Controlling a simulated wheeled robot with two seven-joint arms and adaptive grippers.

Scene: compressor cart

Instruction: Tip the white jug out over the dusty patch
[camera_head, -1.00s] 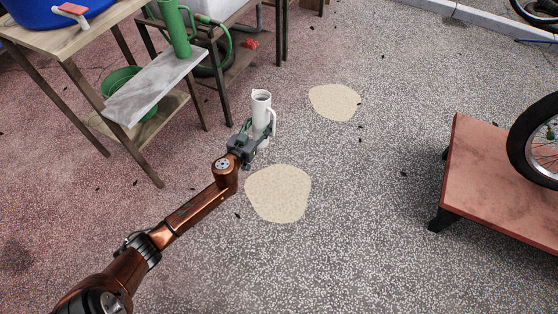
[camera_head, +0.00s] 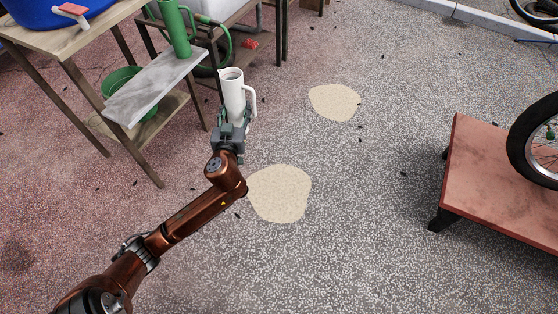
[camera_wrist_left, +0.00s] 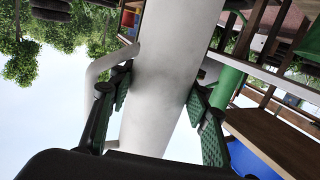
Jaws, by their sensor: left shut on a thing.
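My left gripper (camera_head: 231,127) is shut on the white jug (camera_head: 233,92) and holds it up, nearly upright. Its open mouth faces up and its handle is on the right. In the left wrist view the jug (camera_wrist_left: 165,80) fills the space between the two green-padded fingers (camera_wrist_left: 160,105). Two pale sandy patches lie on the speckled floor. The nearer patch (camera_head: 279,193) is right of my left wrist. The farther patch (camera_head: 334,102) is to the right of the jug. I cannot tell which is the dusty one. My right gripper is not in view.
A wooden workbench (camera_head: 50,38) with a grey board (camera_head: 155,86) and a green cylinder (camera_head: 174,30) stands at the left. A green bucket (camera_head: 122,84) is beneath. A red platform (camera_head: 490,185) with a wheel (camera_head: 540,140) is at the right. The floor between is mostly clear.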

